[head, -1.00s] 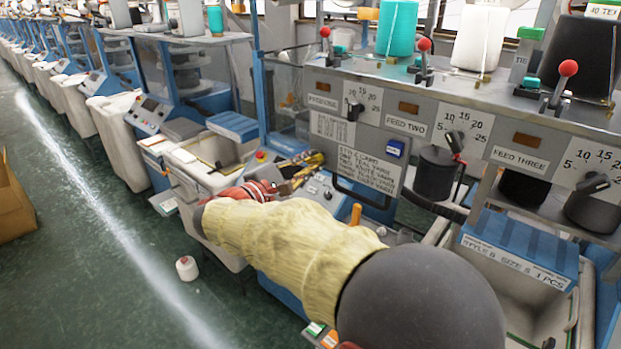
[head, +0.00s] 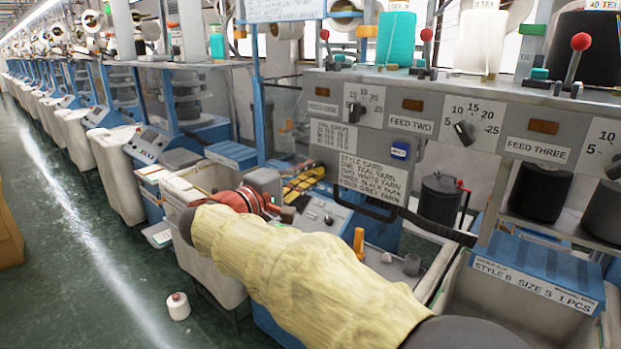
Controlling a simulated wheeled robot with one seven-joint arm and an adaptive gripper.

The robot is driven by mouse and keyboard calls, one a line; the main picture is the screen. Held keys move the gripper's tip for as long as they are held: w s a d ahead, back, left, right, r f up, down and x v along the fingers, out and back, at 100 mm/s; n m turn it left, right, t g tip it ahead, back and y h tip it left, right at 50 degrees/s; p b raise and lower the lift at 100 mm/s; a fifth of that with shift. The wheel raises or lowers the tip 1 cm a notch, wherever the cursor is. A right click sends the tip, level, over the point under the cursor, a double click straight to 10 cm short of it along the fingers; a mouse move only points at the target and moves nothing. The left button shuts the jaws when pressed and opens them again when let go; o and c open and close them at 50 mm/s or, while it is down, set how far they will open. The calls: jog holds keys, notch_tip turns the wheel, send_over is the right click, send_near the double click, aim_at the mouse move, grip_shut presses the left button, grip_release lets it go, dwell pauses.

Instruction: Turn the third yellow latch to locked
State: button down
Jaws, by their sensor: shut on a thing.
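My arm in its yellow knitted sleeve reaches from the lower right to the middle of the head view. My gripper (head: 287,214), past a red cuff, is at the side of a knitting machine's control panel (head: 325,214). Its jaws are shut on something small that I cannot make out. A yellow-and-black striped part (head: 303,181) lies just behind it. A yellow-orange upright lever (head: 359,243) stands to the right, apart from the gripper. I cannot tell which part is the third yellow latch or how it is turned.
A grey feed panel (head: 420,115) with dials and red-knobbed levers runs along the right. A black handle bar (head: 392,214) juts out below it. A bin (head: 520,300) stands at the lower right. A white yarn cone (head: 178,306) stands on the open green aisle floor.

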jog(key=shift+f, duration=0.1)
jog(key=c, duration=1.8)
grip_release()
jog(key=shift+c, duration=0.2)
jog(key=shift+s, duration=0.1)
jog(key=v, duration=1.2)
